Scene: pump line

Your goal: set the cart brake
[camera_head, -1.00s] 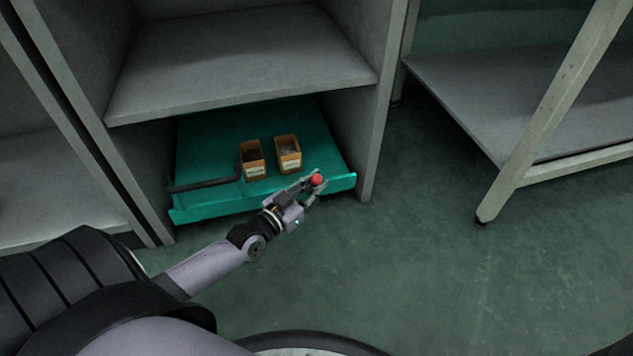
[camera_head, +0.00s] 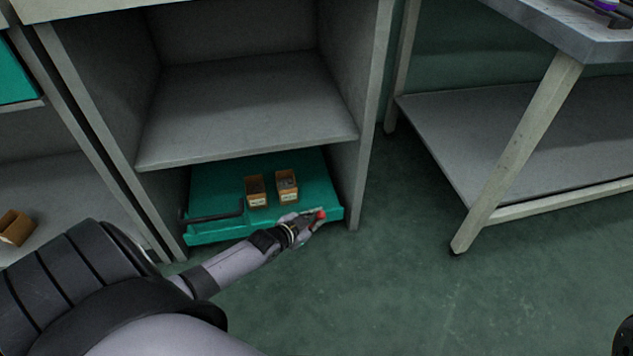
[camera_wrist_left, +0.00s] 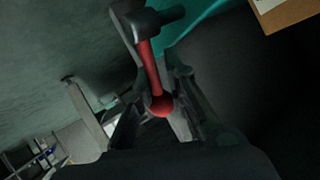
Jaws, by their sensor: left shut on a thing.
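The teal cart (camera_head: 215,186) sits low in the grey shelving unit. Its brake is a red lever with a round knob (camera_head: 321,215) at the cart's front right corner. In the left wrist view the red lever (camera_wrist_left: 152,70) runs from a dark pivot mount to the ball knob between my fingers. My left gripper (camera_head: 316,219) is shut on the red knob; it also shows in the left wrist view (camera_wrist_left: 160,112). The fingers partly cover the knob in the head view.
Two small orange boxes (camera_head: 256,191) (camera_head: 287,185) and a black handle bar (camera_head: 212,216) are on the cart. A grey shelf (camera_head: 245,110) hangs above it. A workbench leg (camera_head: 515,155) stands at right. The green floor (camera_head: 400,290) in front is clear.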

